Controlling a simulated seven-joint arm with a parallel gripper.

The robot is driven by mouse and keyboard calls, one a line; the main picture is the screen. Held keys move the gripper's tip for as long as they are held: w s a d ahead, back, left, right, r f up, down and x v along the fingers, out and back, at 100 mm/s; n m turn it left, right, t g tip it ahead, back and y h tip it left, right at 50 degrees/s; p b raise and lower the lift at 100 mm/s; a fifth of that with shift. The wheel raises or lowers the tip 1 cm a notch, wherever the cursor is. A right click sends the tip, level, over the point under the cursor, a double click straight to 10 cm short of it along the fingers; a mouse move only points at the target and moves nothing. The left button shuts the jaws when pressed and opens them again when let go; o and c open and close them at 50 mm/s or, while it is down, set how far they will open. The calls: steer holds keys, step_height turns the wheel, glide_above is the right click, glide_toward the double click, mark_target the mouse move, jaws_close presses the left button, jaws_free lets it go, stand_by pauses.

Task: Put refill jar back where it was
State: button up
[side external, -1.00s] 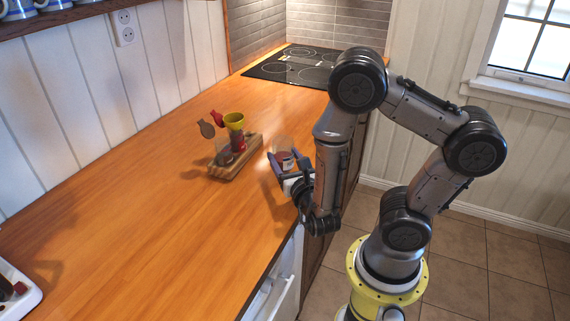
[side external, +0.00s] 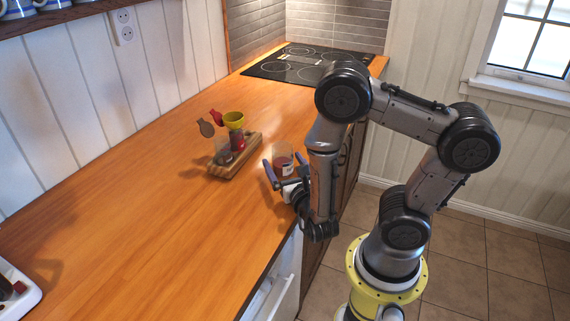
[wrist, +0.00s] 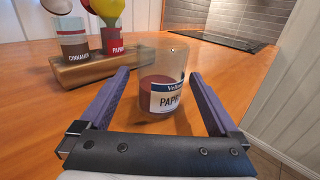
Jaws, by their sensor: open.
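The refill jar (side external: 283,158) is a clear glass with dark red powder and a white and blue label reading "PAP…". It stands upright on the counter near its front edge, to the right of the wooden rack. It also shows in the wrist view (wrist: 160,88). My gripper (side external: 284,169) is open, its purple fingers pointing at the jar. In the wrist view, my gripper (wrist: 158,78) has one finger on each side of the jar, with gaps between, and the jar stands around and beyond the fingertips.
A black cooktop (side external: 290,64) lies at the back. A white tray (side external: 30,295) is at front left. The middle counter is clear.

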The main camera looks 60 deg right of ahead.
steer(key=shift+r, duration=0.1)
steer(key=shift+a, duration=0.1)
steer(key=shift+s+a, duration=0.5)
steer(key=shift+a, duration=0.05)
steer(key=shift+v, duration=5.15)
steer(key=s+d+r+m+g+y, duration=0.25)
steer(key=s+m+g, duration=0.55)
steer(key=m+g, duration=0.65)
steer(key=w+a+r+m+t+y, duration=0.2)
steer(key=a+r+m+t+y, duration=0.5)
steer(key=r+m+y, duration=0.3)
steer(key=shift+w+r+m, duration=0.35)
steer(key=shift+r+m, duration=0.3)
steer(key=shift+m, duration=0.6)
